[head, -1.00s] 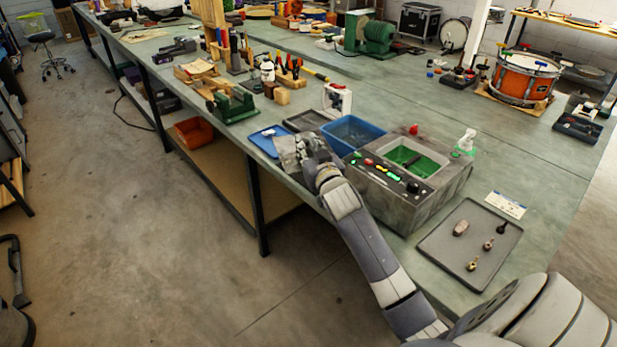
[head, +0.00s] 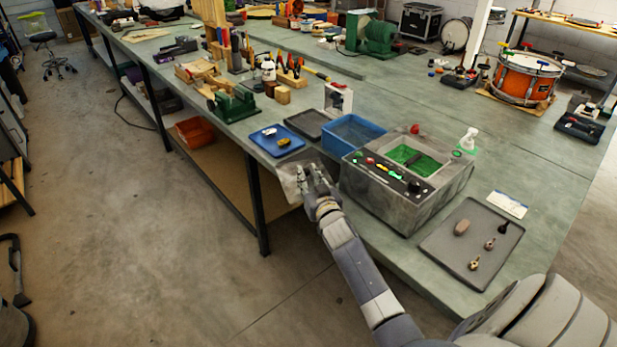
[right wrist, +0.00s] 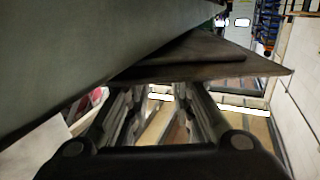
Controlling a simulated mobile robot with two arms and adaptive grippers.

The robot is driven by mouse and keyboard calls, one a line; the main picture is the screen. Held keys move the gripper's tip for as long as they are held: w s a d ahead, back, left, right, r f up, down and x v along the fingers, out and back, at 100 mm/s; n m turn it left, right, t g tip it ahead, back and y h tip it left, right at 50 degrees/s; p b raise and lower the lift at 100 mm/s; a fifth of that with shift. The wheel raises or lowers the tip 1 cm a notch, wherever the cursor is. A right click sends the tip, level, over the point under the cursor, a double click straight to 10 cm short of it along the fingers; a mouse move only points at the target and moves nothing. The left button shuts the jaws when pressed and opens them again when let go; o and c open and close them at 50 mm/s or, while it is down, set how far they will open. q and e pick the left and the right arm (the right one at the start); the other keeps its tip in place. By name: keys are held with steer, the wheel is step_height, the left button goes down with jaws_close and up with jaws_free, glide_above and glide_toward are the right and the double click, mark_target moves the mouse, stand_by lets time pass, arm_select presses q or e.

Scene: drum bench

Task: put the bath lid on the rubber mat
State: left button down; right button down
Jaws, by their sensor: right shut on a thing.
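The bath lid (head: 288,184) is a thin grey plate. My right gripper (head: 312,178) is shut on it and holds it tilted at the front edge of the bench, left of the grey bath (head: 375,199). The bath's top is open, with green inside. In the right wrist view the lid (right wrist: 245,69) seems to be the dark plate beyond the fingers; its contact with them is unclear. A dark, empty rectangle (head: 309,124) behind the lid may be the rubber mat, but I cannot tell it surely from a shallow tray. My left gripper is not in view.
A blue tray (head: 265,147) with small parts and a blue bin (head: 348,146) stand behind the lid. A grey tray (head: 440,250) with several small parts lies right of the bath. The bench front edge is close to my right arm.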

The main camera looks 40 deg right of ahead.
steer(key=c, duration=1.4)
jaws_free()
steer(key=shift+f, duration=0.1)
